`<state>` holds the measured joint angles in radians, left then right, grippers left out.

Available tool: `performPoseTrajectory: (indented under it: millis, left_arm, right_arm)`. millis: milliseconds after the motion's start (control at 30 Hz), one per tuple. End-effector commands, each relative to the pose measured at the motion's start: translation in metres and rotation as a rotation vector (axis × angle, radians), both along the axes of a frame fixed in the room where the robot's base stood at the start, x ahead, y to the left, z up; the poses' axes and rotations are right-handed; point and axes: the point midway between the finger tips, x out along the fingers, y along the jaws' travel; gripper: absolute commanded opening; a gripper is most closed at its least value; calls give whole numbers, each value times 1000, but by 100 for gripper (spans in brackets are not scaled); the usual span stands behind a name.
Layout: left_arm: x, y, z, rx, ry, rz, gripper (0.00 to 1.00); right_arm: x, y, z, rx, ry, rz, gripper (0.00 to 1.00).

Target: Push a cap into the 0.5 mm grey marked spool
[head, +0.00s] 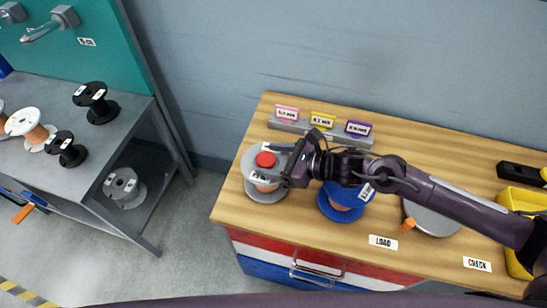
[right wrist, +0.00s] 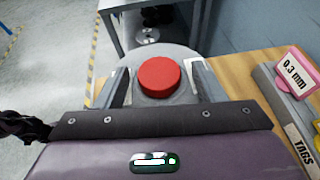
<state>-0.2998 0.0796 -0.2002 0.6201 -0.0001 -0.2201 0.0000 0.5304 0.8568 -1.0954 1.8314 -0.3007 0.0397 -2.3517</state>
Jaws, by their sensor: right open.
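The grey spool (head: 258,188) stands on the wooden bench near its left corner, with copper wire showing between its flanges. A red cap (head: 265,160) sits at the centre of its top; I cannot tell how deep it is in the hole. My right gripper (head: 275,163) is over the spool top, its fingers on either side of the red cap. The right wrist view shows the fingers apart, with the red cap (right wrist: 159,77) between them and a gap on each side. The label on the spool is partly hidden by the gripper. My left gripper is not in view.
A blue spool (head: 340,203) stands right of the grey one, partly under my right arm. A tag holder (head: 290,125) with pink, yellow and purple tags stands behind. A round grey plate (head: 432,218) and yellow bin (head: 520,200) are right. More spools stand on the grey left table (head: 110,150).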

Motion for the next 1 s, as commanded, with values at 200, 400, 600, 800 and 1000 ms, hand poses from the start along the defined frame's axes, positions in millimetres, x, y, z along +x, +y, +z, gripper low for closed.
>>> performPoseTrajectory:
  millis: [200,400,600,800,1000]
  left_arm:
    - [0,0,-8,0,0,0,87]
    - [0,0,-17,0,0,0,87]
    - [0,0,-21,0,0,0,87]
    - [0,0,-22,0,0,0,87]
    - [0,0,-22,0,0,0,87]
  right_arm:
    - [-11,-18,-2,-12,10,3,66]
    - [-22,-44,13,-8,5,0,66]
    - [-30,-62,24,-2,2,-1,66]
    - [-33,-66,29,-1,0,0,66]
    - [-32,-66,29,0,0,0,66]
